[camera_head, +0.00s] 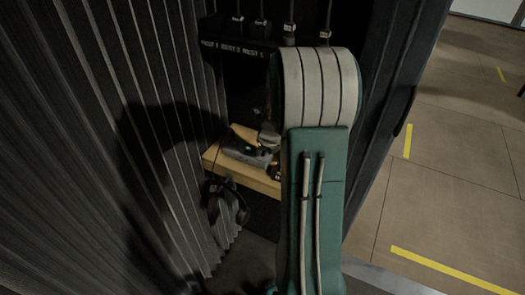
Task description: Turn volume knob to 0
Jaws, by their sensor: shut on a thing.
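My teal and white arm (320,165) fills the middle of the view and hides much of what lies behind it. My gripper (250,148), dark grey and partly hidden behind the arm, is low over a light wooden shelf (212,158). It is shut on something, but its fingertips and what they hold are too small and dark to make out. I cannot pick out the volume knob; it may be hidden by my gripper or arm.
A black panel (235,48) with pale lettering and several cables plugged in along its top is above the shelf. Dark headphones (228,203) hang below the shelf. Ribbed dark walls (110,130) close in on the left. Open tiled floor (450,190) with yellow marks lies right.

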